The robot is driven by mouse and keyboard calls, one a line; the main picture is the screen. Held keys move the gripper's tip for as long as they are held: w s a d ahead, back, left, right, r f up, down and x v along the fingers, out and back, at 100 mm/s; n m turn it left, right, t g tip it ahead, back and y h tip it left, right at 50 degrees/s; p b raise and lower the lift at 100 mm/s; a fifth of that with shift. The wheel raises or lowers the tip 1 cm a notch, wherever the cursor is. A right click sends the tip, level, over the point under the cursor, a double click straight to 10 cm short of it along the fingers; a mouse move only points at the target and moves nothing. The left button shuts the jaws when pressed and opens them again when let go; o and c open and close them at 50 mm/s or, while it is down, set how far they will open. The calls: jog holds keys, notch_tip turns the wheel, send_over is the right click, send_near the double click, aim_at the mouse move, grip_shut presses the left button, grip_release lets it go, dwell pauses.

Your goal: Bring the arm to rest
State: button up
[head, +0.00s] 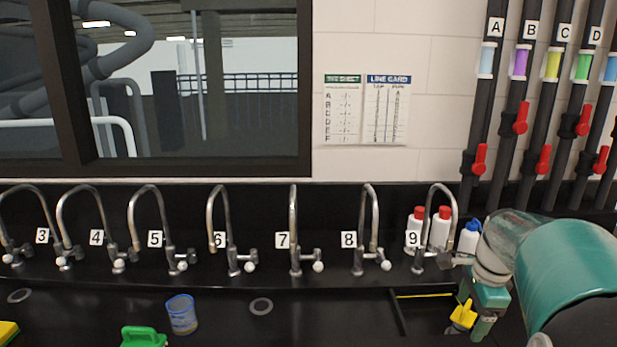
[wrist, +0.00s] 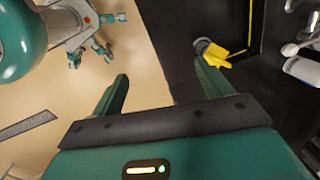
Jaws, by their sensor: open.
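My gripper (wrist: 162,84) is open and empty in the wrist view, with its two green fingers spread apart. In the head view my green and white arm reaches in from the right edge, and its end hangs low in front of tap 9. A yellow object (wrist: 212,53) with a grey end shows just beyond the right fingertip in the wrist view. It also shows beside my arm's end in the head view (head: 463,314). I cannot tell whether a finger touches it.
A row of numbered taps (head: 294,240) lines the black counter's back. Red-capped bottles (head: 440,229) stand by tap 9. A blue-rimmed beaker (head: 182,315) and a green object (head: 143,337) are at the front left. Pipes with red valves (head: 480,159) are at upper right.

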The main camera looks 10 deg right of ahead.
jog(key=s+a+r+n+t, duration=0.1)
jog(key=a+r+n, duration=0.1)
jog(key=a+n, duration=0.45)
jog(key=s+a+r+n, duration=0.15)
jog(key=a+n, duration=0.25)
jog(key=a, duration=0.6)
jog(key=s+a+n+t, duration=0.2)
jog(key=s+a+n, duration=0.6)
jog(key=a+n, duration=0.3)
jog(key=shift+a+f+t, duration=0.35)
jog(key=shift+a+t, duration=0.05)
jog(key=shift+a, duration=0.45)
jog(key=shift+n, duration=0.25)
